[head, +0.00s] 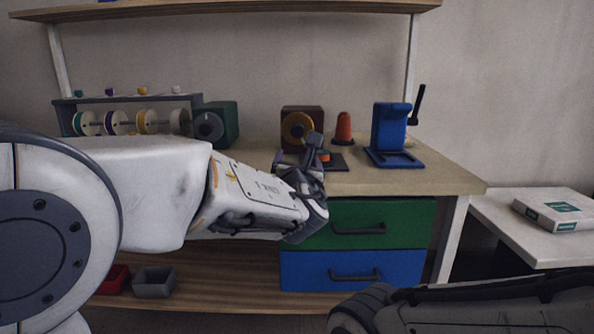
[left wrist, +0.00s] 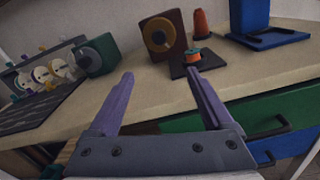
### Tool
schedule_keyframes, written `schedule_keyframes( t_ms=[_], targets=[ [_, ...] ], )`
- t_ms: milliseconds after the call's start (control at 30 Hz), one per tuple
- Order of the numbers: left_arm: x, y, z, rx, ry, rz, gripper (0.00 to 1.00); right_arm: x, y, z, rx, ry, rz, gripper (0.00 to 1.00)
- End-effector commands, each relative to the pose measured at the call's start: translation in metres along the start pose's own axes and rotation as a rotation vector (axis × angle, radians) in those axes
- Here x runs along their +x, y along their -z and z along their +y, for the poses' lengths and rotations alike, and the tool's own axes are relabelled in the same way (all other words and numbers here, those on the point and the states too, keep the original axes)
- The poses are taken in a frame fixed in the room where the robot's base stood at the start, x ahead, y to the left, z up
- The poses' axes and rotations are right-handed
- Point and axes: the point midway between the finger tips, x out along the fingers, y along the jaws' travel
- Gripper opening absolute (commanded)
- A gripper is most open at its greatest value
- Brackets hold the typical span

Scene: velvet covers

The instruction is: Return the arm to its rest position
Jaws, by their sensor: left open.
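My left arm (head: 170,190) reaches in from the left across the head view, in front of the workbench. Its gripper (head: 312,150) is by the bench's front edge, partly hidden by its own wrist. In the left wrist view the two purple fingers of the left gripper (left wrist: 160,95) are spread apart with nothing between them. Beyond the fingertips, a small orange and teal piece (left wrist: 196,55) sits on a dark pad (left wrist: 205,68). Part of my right arm (head: 480,305) lies at the bottom right of the head view; its gripper does not show.
The wooden bench (head: 445,178) holds a brown box with a yellow ring (head: 314,115), an orange cone (head: 343,127), a blue stand (head: 390,128), a green box (head: 226,118) and a spool rack (head: 130,98). Green (head: 408,222) and blue (head: 410,265) drawers are below. A white side table (head: 490,215) stands right.

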Motion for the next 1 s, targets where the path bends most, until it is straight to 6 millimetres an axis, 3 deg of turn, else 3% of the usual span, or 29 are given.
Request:
schedule_keyframes(
  t_ms=[367,667,867,1000],
  targets=[
    [-0.016,0.028,0.025,-0.208,-0.085,0.109,0.84,-0.001,0.000,0.000,0.000,0.000,0.000,0.50],
    [-0.049,0.073,0.046,-0.539,-0.228,0.274,0.84,-0.002,0.000,0.000,0.000,0.000,0.000,0.50],
    [-0.101,0.128,0.060,-0.910,-0.436,0.456,0.84,-0.004,0.000,0.000,0.000,0.000,0.000,0.50],
    [-0.163,0.178,0.061,-1.253,-0.690,0.615,0.84,-0.005,0.000,0.000,0.000,0.000,0.000,0.50]
  ],
)
